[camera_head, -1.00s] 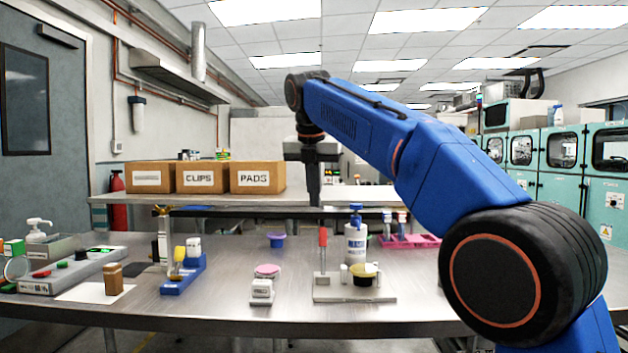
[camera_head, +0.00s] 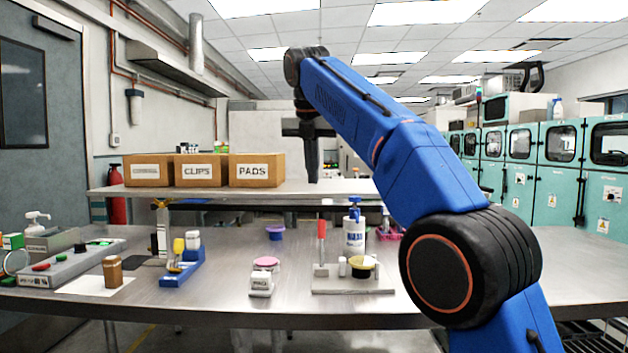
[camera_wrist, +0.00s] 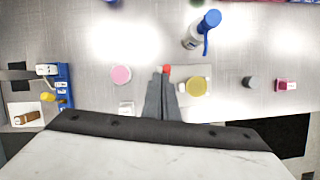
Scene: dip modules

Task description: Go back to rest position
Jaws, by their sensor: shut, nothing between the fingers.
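My gripper (camera_head: 313,178) hangs pointing down above the back of the steel table, in front of the raised shelf as seen in the head view. In the wrist view my gripper (camera_wrist: 161,74) has its fingers together with nothing between them. Below it on the table are a stand with a red-handled tool (camera_head: 321,230), a yellow-topped dark cup (camera_head: 362,266) and a pink-lidded dish (camera_head: 266,263). My gripper touches none of them.
Boxes marked CLIPS (camera_head: 200,171) and PADS (camera_head: 256,170) stand on the shelf (camera_head: 330,188). A white bottle with a blue pump (camera_head: 354,233), a blue rack (camera_head: 183,269) and a grey control box (camera_head: 70,268) stand on the table (camera_head: 215,300). The front right table area is clear.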

